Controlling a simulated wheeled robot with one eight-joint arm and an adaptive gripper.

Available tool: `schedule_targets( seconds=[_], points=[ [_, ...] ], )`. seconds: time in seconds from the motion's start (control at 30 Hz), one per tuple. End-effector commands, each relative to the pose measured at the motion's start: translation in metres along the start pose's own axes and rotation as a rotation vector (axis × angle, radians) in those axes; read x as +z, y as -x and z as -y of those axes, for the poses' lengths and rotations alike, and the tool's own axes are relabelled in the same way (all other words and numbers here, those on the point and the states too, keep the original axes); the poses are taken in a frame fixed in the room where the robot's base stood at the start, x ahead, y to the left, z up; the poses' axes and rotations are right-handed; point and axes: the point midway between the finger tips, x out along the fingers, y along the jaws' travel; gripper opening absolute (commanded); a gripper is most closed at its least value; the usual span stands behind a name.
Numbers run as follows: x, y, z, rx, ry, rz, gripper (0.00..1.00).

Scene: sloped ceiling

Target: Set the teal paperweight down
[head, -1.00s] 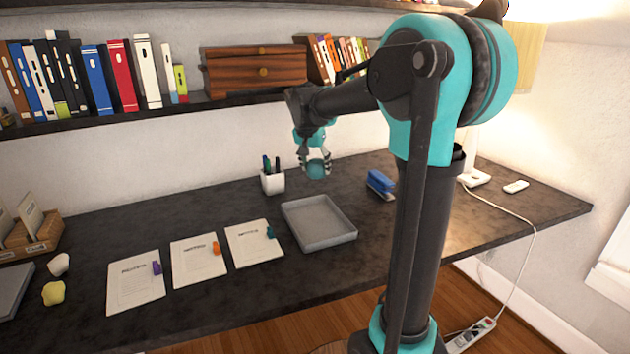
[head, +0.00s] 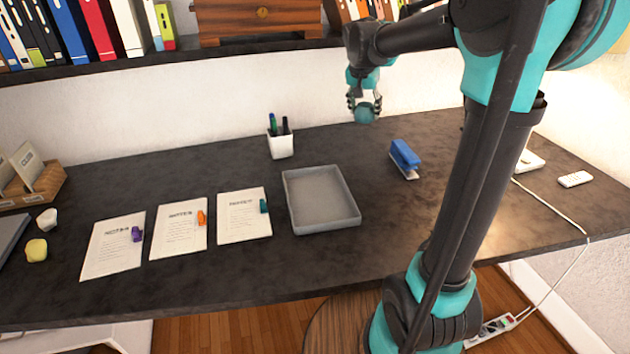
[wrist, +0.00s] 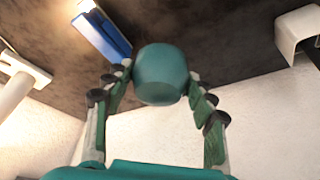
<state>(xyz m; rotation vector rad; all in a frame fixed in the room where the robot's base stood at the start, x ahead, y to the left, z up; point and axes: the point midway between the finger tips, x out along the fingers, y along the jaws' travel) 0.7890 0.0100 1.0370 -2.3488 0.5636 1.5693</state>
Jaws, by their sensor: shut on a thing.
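The teal paperweight (head: 366,113) is a rounded, smooth piece. My gripper (head: 364,106) is shut on it and holds it in the air above the back part of the dark desk, between the pen cup and the stapler in the head view. In the wrist view the paperweight (wrist: 160,74) sits between the two fingertips of my gripper (wrist: 160,82), with a finger against each side. Its underside appears clear of the desk.
A grey tray (head: 350,222) lies mid-desk. A white pen cup (head: 281,147) and blue stapler (head: 404,157) stand behind it. Three paper sheets (head: 180,240) lie left, with coloured clips. A yellow lump (head: 36,250) is far left. A bookshelf (head: 215,53) overhangs the back.

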Motion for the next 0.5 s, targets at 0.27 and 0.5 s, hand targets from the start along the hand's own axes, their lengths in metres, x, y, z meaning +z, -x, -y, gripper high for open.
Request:
schedule_targets(
  seconds=[0.27,0.5],
  points=[
    [0.022,-0.054,0.0,0.0,0.001,0.0,0.12],
    [0.044,-0.107,0.0,0.0,0.001,0.0,0.12]
  ],
)
